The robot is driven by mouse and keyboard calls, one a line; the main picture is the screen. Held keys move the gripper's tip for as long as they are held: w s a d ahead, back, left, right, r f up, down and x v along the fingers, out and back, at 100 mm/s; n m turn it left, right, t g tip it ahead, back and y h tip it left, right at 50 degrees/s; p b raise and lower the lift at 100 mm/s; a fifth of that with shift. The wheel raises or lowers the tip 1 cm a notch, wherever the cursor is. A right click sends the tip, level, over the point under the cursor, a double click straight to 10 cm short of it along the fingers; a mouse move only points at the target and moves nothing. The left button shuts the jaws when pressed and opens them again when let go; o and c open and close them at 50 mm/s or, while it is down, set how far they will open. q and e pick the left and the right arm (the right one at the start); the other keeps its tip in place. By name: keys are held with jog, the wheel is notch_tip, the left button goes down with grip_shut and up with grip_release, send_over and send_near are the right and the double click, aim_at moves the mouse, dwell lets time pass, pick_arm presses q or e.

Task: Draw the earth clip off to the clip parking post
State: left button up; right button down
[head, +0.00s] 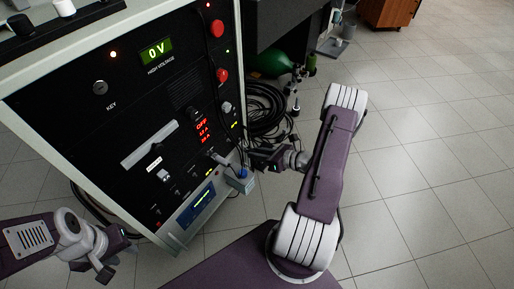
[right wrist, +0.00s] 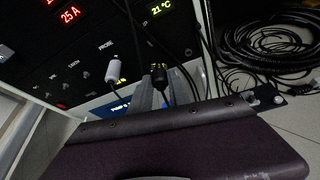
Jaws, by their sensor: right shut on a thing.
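My right gripper (head: 250,152) is at the lower right edge of the cabinet front. In the right wrist view its narrow grey fingers (right wrist: 153,97) are shut on a small black piece with yellow marks, which I take as the earth clip (right wrist: 159,74). A dark cable seems to run from it. The clip is close to the panel; whether it touches is not clear. In the head view my gripper hides it. I cannot make out the clip parking post for certain. My left gripper (head: 117,262) is open and empty at the lower left, apart from the cabinet.
The black control panel (head: 130,112) has switches, red knobs and lit displays. A pale plug (right wrist: 112,72) with a cable is beside the clip. A small box with a blue top (head: 242,180) is below my right gripper. Coiled black cables (head: 265,110) lie right of the cabinet.

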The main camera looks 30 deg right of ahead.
pick_arm(q)
jog(key=shift+a+r, duration=0.2)
pick_arm(e)
jog(key=shift+s+a+r, duration=0.15)
jog(key=shift+a+r, duration=0.05)
jog(key=shift+a, duration=0.05)
jog(key=shift+w+a, duration=0.5)
jog(key=shift+w, duration=0.5)
jog(key=shift+w+a, duration=0.3)
jog(key=shift+w, duration=0.45)
jog(key=shift+w+a, duration=0.3)
jog(key=shift+w, duration=0.5)
jog(key=shift+w+a, duration=0.25)
jog(key=shift+w, duration=0.4)
